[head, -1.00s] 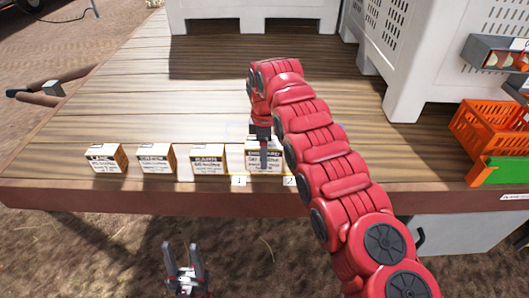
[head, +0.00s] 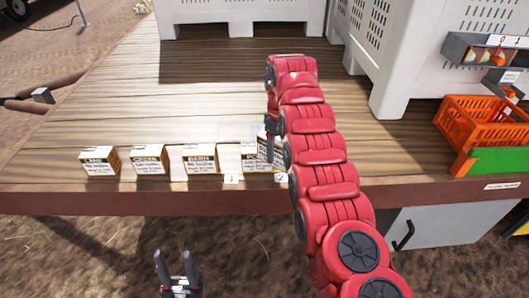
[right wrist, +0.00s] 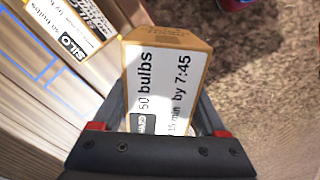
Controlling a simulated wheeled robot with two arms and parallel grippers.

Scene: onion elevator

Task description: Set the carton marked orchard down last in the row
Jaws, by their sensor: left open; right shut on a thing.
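A row of white-and-brown cartons stands along the table's front edge in the head view: a first carton at the left (head: 100,161), a second (head: 150,160), one marked BARN (head: 200,160) and a fourth (head: 250,163). My right gripper (head: 269,158) is shut on a carton (head: 278,151) at the right end, partly covering it and the fourth. In the right wrist view the held carton (right wrist: 160,85) reads "50 bulbs" and "by 7:45"; its name is not legible. A carton marked SILO (right wrist: 75,30) is beside it. My left gripper (head: 177,270) is open and empty, off the table's front.
Number tags 1 (head: 232,179) and 2 (head: 281,177) sit on the table's front edge. A faint blue outline (head: 235,130) lies on the boards behind. White bins (head: 410,60) stand at the back, an orange crate (head: 485,125) at the right. The boards behind the row are clear.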

